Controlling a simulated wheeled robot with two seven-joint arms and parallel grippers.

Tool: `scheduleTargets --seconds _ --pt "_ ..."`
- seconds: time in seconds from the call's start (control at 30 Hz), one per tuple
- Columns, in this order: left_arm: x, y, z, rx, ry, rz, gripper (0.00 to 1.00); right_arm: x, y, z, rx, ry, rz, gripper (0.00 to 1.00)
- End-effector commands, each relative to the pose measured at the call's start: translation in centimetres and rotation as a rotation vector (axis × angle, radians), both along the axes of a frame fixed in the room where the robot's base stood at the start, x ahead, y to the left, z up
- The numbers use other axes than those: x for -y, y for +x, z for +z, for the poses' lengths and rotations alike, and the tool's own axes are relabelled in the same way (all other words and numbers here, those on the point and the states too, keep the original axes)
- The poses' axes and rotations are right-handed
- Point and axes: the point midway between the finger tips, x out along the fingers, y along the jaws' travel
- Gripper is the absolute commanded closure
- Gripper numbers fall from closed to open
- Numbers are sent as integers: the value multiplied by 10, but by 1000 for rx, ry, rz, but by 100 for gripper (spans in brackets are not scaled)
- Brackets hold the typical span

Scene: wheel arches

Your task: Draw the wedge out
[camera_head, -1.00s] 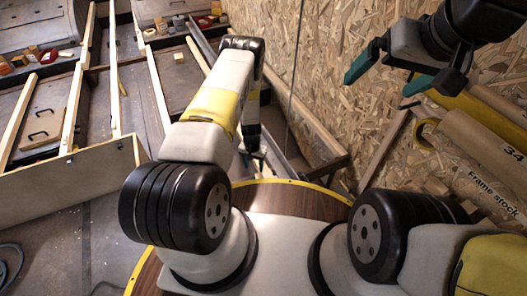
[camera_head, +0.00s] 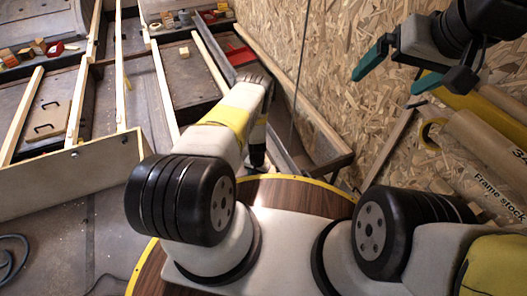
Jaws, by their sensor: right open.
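I cannot make out a wedge for certain in the head view. A small pale wooden block (camera_head: 184,52) lies on a dark panel between the timber rails at the upper left, too small to tell its shape. My right gripper (camera_head: 398,74) is at the upper right, with its two teal-tipped fingers apart and nothing between them. It is in front of the chipboard wall, far from the block. My left arm reaches forward in the middle. Its dark lower end (camera_head: 258,158) shows behind the round table edge, and its fingers are not clear.
Timber rails (camera_head: 119,70) and a long board (camera_head: 70,177) frame the floor at left. A red item (camera_head: 239,54) lies beyond my left arm. Cardboard tubes (camera_head: 488,150) lean by the chipboard wall (camera_head: 335,70).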

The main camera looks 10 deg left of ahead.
Motion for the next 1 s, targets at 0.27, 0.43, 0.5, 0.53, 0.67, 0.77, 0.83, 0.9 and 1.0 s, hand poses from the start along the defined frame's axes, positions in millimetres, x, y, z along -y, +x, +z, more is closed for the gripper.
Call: scheduleTargets --seconds 0.27,0.43,0.5,0.53,0.67,0.77,0.83,0.9,1.0 --pt "0 0 0 0 0 0 81 0 0 0 0 0 0 2" --pt "0 0 0 0 0 0 100 0 0 0 0 0 0 2" --pt "0 0 0 0 0 0 100 0 0 0 0 0 0 2" --pt "0 0 0 0 0 0 100 0 0 0 0 0 0 2" --pt "0 0 0 0 0 0 100 0 0 0 0 0 0 2" --pt "0 0 0 0 0 0 100 0 0 0 0 0 0 2" --pt "0 0 0 -1 0 0 100 0 0 0 0 0 0 2" --pt "0 0 1 -1 0 0 100 0 0 0 0 0 0 2" --pt "0 0 1 -1 -1 0 100 0 0 0 0 0 0 2"
